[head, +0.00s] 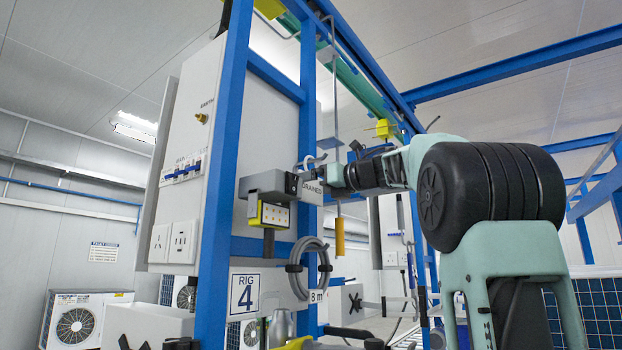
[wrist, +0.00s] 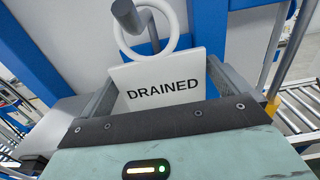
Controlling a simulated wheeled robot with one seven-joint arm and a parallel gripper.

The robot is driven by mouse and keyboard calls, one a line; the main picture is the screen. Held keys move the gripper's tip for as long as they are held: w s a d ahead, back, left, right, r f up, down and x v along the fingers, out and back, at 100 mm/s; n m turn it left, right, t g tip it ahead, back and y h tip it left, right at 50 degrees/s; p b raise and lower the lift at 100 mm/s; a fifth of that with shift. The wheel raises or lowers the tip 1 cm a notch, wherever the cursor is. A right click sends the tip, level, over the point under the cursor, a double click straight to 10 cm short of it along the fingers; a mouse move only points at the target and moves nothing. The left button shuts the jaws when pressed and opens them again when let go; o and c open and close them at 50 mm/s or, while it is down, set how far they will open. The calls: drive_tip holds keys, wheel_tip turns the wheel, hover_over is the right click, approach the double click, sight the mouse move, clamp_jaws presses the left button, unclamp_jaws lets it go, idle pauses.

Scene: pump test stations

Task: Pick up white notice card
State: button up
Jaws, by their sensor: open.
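The white notice card (wrist: 165,92) reads "DRAINED" and hangs by a white ring (wrist: 147,32) from a grey peg (wrist: 128,18). In the head view, the card (head: 312,191) shows only partly, next to a grey bracket and my gripper. My gripper (wrist: 162,72) is open, with one grey finger at each side of the card in the wrist view. The card stands between the fingers, and I see no clear grip on it. The card's lower edge is hidden behind the dark palm edge. In the head view my gripper (head: 325,177) is small and its fingers are hard to make out.
Blue frame posts (head: 226,170) stand beside and behind the card. A grey box with a yellow-edged panel (head: 270,213) sits just left of it. A coiled grey hose (head: 312,265) hangs below. An orange-handled rod (head: 339,236) hangs close on the right.

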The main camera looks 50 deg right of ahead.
drive_tip(key=shift+w, duration=0.45)
drive_tip(key=shift+c, duration=0.3)
drive_tip(key=c, duration=0.7)
drive_tip(key=shift+o, duration=0.2)
drive_tip(key=shift+r, duration=0.15)
drive_tip(key=shift+r+b, duration=0.3)
drive_tip(key=shift+r, duration=0.25)
drive_tip(key=s+d+b, duration=0.1)
drive_tip(key=s+b, duration=0.3)
drive_tip(key=s, duration=1.3)
drive_tip(key=shift+s+y+b, duration=0.2)
drive_tip(key=shift+y+b, duration=0.1)
drive_tip(key=shift+b, duration=0.1)
